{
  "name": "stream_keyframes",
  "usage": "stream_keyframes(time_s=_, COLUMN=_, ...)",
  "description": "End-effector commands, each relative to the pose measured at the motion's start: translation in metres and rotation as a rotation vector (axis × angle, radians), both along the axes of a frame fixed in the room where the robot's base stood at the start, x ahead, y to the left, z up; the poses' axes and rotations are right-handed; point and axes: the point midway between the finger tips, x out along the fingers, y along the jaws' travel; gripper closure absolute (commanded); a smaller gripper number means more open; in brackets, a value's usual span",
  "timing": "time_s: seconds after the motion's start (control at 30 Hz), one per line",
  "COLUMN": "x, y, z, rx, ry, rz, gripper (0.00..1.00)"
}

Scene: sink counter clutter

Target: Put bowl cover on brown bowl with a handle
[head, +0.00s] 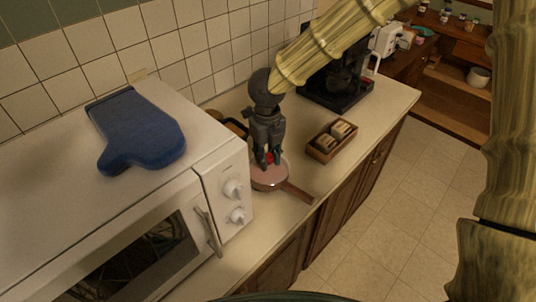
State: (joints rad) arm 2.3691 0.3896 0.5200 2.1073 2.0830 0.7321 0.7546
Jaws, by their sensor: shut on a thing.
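The brown bowl with a handle sits on the counter just right of the microwave; its handle (299,193) points to the lower right. A pinkish round bowl cover (272,178) with a red knob shows at the bowl's top, hiding most of the bowl's inside. My gripper (268,160) points down over the cover, with its fingers shut around the red knob. The cover looks roughly level and lies over the bowl. I cannot tell whether it rests fully on the rim.
A white microwave (150,225) with a blue oven mitt (137,132) on top stands close at the left. A small wooden box (332,141) holding items is to the right. A dark coffee machine (340,85) stands behind. A dark-rimmed object is partly hidden behind my gripper.

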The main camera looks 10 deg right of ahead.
Motion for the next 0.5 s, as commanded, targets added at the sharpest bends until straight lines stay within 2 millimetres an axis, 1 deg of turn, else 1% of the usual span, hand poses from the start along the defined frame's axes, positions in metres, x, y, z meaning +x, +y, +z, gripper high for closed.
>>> stream_keyframes(time_s=0.43, x=-0.0011, y=0.0004, z=-0.0040, rx=0.001, ry=0.001, rz=0.001, gripper=0.97)
stream_keyframes(time_s=0.47, x=-0.0011, y=0.0004, z=-0.0041, rx=0.001, ry=0.001, rz=0.001, gripper=0.72)
stream_keyframes(time_s=0.5, x=-0.0012, y=0.0003, z=-0.0042, rx=0.000, ry=0.002, rz=0.001, gripper=0.65)
